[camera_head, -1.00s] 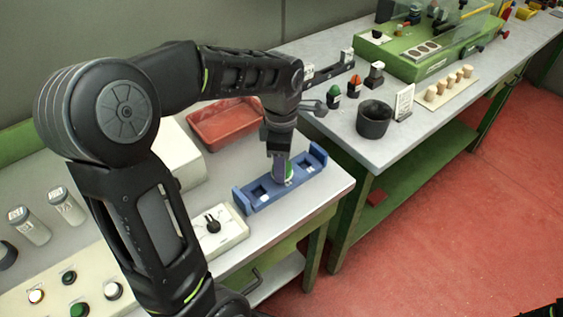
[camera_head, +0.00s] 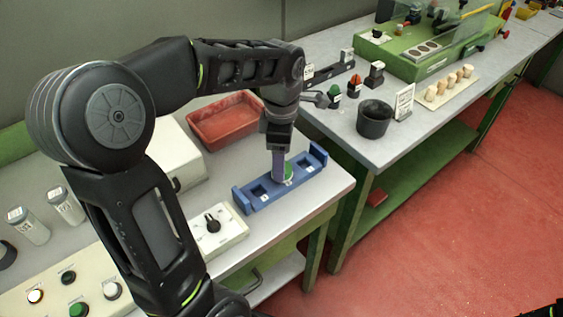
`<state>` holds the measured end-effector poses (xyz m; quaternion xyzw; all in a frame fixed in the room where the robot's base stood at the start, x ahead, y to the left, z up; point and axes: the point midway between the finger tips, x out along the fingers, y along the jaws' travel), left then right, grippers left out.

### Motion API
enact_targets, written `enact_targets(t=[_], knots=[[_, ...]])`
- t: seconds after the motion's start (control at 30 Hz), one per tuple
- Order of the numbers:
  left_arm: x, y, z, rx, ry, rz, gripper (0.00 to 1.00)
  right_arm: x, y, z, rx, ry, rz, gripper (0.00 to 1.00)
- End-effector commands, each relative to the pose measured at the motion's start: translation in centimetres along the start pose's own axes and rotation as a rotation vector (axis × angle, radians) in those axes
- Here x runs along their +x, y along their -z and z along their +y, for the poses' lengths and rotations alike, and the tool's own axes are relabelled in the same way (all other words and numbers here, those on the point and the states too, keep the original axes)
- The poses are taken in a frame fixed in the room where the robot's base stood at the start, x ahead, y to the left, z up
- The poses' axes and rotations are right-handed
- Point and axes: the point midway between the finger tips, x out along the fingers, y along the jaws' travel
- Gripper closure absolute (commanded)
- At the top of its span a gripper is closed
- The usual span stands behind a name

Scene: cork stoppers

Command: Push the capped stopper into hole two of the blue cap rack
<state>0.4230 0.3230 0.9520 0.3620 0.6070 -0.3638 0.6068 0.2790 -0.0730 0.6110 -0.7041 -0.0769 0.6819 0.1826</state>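The blue cap rack (camera_head: 243,201) lies on the near bench with a raised wall at each end. A dark square hole (camera_head: 258,191) shows empty on its left part. My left gripper (camera_head: 279,176) points down at the middle of the rack, with its fingertips low over it. The green cap of the stopper (camera_head: 289,168) shows just right of the fingers, at the rack's middle hole. The fingers hide part of it, so I cannot tell how deep it sits or whether they grip it. My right gripper is not in view.
A red tray (camera_head: 222,140) lies behind the rack. A white switch box (camera_head: 232,232) with a black knob stands in front, to the left. A dark cup (camera_head: 374,120) and several small stoppers (camera_head: 452,85) are on the right bench. A gap separates the benches.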

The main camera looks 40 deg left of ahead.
Motion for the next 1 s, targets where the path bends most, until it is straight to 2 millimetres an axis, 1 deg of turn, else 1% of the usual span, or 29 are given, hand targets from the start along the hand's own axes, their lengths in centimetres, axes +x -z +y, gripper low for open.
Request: enact_targets(t=[0.03, 0.2, 0.3, 0.37, 0.47, 1.0], knots=[[-0.9, 0.0, 0.1, 0.0, -0.005, -0.002, 0.33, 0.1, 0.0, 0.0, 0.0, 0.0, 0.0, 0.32], [-3.8, 0.0, 0.1, -0.001, -0.004, -0.002, 0.33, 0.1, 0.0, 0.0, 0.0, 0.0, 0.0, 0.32], [-4.9, 0.0, 0.1, -0.001, -0.002, -0.002, 0.33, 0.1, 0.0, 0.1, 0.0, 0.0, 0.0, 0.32], [-5.4, 0.0, 0.0, -0.001, -0.001, -0.002, 0.33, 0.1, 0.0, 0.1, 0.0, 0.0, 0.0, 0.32], [-5.6, 0.0, 0.0, 0.0, -0.001, -0.001, 0.33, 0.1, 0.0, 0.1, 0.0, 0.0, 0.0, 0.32], [-5.6, 0.0, 0.0, -0.001, 0.0, -0.001, 0.33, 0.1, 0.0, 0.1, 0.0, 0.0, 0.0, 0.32]])
